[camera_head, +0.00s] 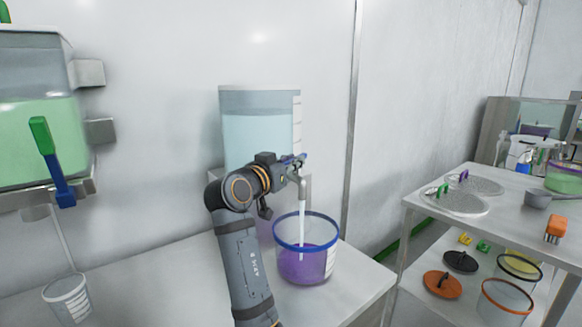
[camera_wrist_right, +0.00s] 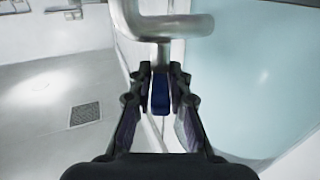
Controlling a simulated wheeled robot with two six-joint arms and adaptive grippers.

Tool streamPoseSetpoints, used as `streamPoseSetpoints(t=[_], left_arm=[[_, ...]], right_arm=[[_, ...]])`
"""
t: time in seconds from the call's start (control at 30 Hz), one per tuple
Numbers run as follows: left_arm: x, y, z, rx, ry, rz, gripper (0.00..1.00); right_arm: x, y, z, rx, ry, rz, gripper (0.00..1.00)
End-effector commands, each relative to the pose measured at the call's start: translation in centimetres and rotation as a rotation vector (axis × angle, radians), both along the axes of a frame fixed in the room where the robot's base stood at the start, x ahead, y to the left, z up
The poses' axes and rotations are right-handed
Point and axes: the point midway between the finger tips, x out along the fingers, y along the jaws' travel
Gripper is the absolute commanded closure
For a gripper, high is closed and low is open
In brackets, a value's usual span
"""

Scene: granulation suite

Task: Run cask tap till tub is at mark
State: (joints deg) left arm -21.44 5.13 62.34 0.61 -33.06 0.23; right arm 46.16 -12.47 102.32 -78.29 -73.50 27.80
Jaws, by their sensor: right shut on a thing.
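The clear cask (camera_head: 258,135) stands against the wall and holds pale blue liquid. My right gripper (camera_head: 291,165) is at the tap and shut on its blue handle (camera_wrist_right: 161,97), which shows between the fingers in the wrist view. The metal tap spout (camera_head: 302,186) points down, and a pale stream runs from it into the tub. The tub (camera_head: 331,262) is clear, with a blue rim and a pale label strip on its right side. Purple liquid fills its lower part; the exact mark cannot be read. My left gripper is not in view.
A green-filled tank (camera_head: 40,140) with a green and blue lever (camera_head: 51,162) hangs at left. A grey cup (camera_head: 68,297) stands below it. A steel trolley (camera_head: 420,206) at right carries lids, tubs and a scoop (camera_head: 540,199). The bench front is mostly clear.

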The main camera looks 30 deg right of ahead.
Motion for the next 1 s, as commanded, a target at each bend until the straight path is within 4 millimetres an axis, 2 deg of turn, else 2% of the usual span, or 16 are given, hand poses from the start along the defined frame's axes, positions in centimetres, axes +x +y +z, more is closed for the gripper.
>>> streamPoseSetpoints(t=[0.4, 0.87, 0.9, 1.0], left_arm=[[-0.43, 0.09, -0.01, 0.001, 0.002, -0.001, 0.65], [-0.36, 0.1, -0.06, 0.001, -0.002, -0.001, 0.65], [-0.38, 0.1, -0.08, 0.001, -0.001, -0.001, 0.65], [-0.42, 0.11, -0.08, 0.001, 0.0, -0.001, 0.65]], right_arm=[[-0.23, -0.15, 0.05, 0.001, 0.001, 0.162, 1.0], [-0.21, -0.15, 0.03, 0.001, 0.001, 0.177, 1.0], [-0.21, -0.15, 0.03, 0.001, 0.001, 0.177, 0.8], [-0.21, -0.15, 0.02, 0.001, 0.001, 0.177, 0.66]])
